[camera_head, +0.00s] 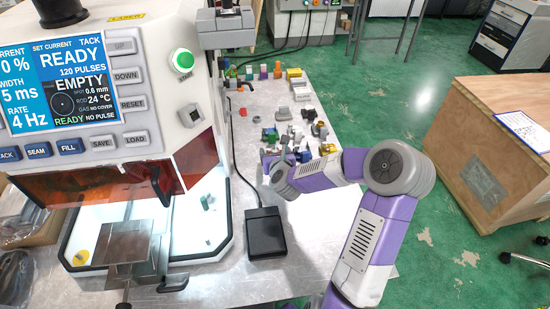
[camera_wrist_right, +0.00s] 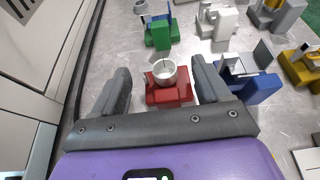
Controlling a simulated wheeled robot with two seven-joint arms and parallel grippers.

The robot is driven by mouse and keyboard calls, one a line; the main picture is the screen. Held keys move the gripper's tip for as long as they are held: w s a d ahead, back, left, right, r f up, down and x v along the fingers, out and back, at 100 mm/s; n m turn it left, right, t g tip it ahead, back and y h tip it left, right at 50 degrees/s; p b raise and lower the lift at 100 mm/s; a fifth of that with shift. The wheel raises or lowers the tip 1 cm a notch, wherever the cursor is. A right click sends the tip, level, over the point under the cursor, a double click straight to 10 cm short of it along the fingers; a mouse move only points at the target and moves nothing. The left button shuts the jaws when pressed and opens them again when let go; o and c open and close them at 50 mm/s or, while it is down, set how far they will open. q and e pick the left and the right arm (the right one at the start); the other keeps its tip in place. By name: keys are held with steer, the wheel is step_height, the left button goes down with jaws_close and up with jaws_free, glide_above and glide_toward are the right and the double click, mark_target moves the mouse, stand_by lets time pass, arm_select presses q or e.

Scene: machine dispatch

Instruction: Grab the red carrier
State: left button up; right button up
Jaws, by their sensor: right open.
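The red carrier (camera_wrist_right: 168,96) is a red block with a silver, cup-like round part (camera_wrist_right: 164,71) on top. It sits upright on the metal table in the right wrist view. My right gripper (camera_wrist_right: 162,76) is open, with one dark finger on each side of the carrier; I see gaps between the fingers and the red block. In the head view my right gripper (camera_head: 272,158) is low over the table among the small parts, and I cannot make out the red carrier there. My left gripper is not in view.
A green carrier (camera_wrist_right: 160,36), a white one (camera_wrist_right: 217,20) and a blue one (camera_wrist_right: 262,88) stand close around the red one. A yellow-grey one (camera_wrist_right: 303,68) stands farther right. In the head view a black pedal box (camera_head: 265,233) lies near the welding machine (camera_head: 95,90).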

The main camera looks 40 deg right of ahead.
mark_target(273, 149)
steer(key=shift+x, duration=1.55)
steer(key=shift+w+a+r, duration=0.1)
steer(key=shift+a, duration=0.05)
steer(key=shift+c, duration=0.2)
steer(key=c, duration=1.1)
